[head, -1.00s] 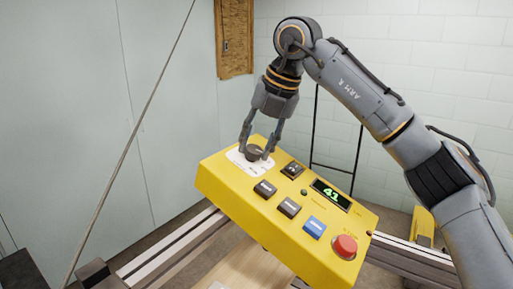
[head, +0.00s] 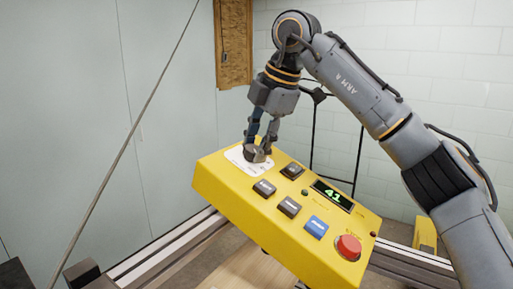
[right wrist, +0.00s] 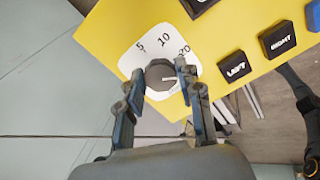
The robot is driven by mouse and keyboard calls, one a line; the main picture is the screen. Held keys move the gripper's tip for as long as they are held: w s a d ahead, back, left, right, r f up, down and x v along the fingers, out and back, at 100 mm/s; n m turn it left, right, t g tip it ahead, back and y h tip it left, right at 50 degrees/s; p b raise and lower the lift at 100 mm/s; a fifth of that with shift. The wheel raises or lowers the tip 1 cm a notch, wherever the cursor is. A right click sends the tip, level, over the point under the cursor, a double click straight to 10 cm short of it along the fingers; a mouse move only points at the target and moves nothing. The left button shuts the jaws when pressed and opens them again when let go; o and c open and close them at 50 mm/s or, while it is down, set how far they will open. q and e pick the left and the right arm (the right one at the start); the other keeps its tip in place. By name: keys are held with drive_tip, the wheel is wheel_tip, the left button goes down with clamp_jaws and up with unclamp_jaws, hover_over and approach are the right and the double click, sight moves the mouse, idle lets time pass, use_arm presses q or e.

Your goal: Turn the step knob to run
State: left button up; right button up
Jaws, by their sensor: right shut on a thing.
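The step knob (head: 253,155) is a dark grey round knob on a white dial plate (head: 235,155) at the left end of the yellow control box (head: 225,187). In the right wrist view the knob (right wrist: 158,75) has a white pointer line aimed to the right, below the printed 20. The numbers 5, 10 and 20 show on the plate; the lower part is partly hidden by my fingers. My right gripper (head: 260,143) is shut on the knob, one finger on each side. My left gripper is not in view.
The box also carries dark buttons (head: 289,207), a blue button (head: 315,227), a red stop button (head: 348,247) and a green display (head: 332,195) reading 41. A taut cord (head: 135,135) runs diagonally at the left. Metal rails (head: 165,248) lie below the box.

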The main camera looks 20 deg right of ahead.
drive_tip(key=shift+r+m+b, duration=0.15)
drive_tip(key=shift+m+b, duration=0.2)
drive_tip(key=shift+m, duration=0.75)
drive_tip(key=o, duration=1.1)
drive_tip(key=shift+o, duration=0.2)
drive_tip(key=v, duration=1.2)
